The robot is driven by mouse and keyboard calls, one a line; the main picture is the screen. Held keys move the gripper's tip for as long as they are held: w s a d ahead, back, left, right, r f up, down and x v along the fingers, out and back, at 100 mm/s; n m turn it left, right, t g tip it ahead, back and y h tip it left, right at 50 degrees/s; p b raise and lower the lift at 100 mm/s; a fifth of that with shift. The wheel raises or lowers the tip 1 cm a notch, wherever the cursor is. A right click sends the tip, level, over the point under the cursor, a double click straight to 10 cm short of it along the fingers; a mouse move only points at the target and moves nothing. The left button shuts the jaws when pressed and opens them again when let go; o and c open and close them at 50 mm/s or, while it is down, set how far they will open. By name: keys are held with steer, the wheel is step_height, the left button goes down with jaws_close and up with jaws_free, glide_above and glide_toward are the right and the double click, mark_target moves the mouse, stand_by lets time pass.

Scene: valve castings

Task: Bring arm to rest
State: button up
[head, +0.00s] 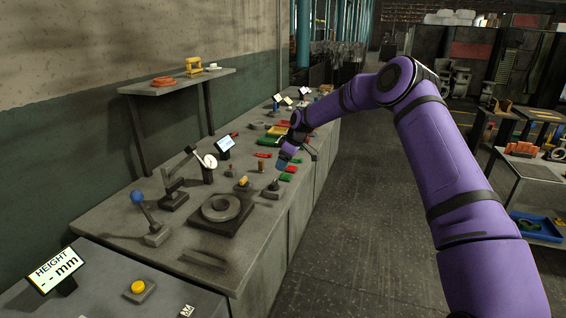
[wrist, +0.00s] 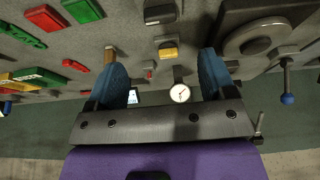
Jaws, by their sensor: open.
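My purple arm (head: 440,150) reaches from the right side of the head view over the grey workbench (head: 112,222). My gripper (head: 281,166) is above the bench near its front edge, small in this view. In the wrist view my gripper (wrist: 159,55) shows two blue-grey fingers spread wide apart, with nothing between them. It is apart from the bench items, which appear upside down in that view.
A ring-shaped casting (head: 221,208) on a dark plate, a dial gauge (head: 210,161) and a blue-knobbed lever (head: 138,197) stand on the bench. Red and green pieces lie beyond. A wall shelf (head: 178,84) is at left. The floor aisle (head: 360,220) is clear.

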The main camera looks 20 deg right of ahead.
steer(key=s+a+r+m+t+h, duration=0.1)
steer(key=s+r+m+h, duration=0.3)
steer(key=s+r, duration=2.3)
steer(key=s+d+r+m, duration=0.1)
steer(key=s+r+m, duration=0.15)
steer(key=s, duration=0.55)
steer(key=s+d+r+m, duration=0.1)
steer(key=s+r, duration=0.2)
steer(key=s, duration=0.6)
steer(key=s+d+f+m, duration=0.1)
steer(key=s, duration=0.7)
steer(key=s+d+f+m+t, duration=0.1)
steer(key=s+f+m, duration=0.1)
steer(key=s, duration=0.6)
steer(key=shift+d+f+t, duration=0.15)
steer(key=shift+f+t, duration=0.1)
steer(key=shift+t, duration=0.05)
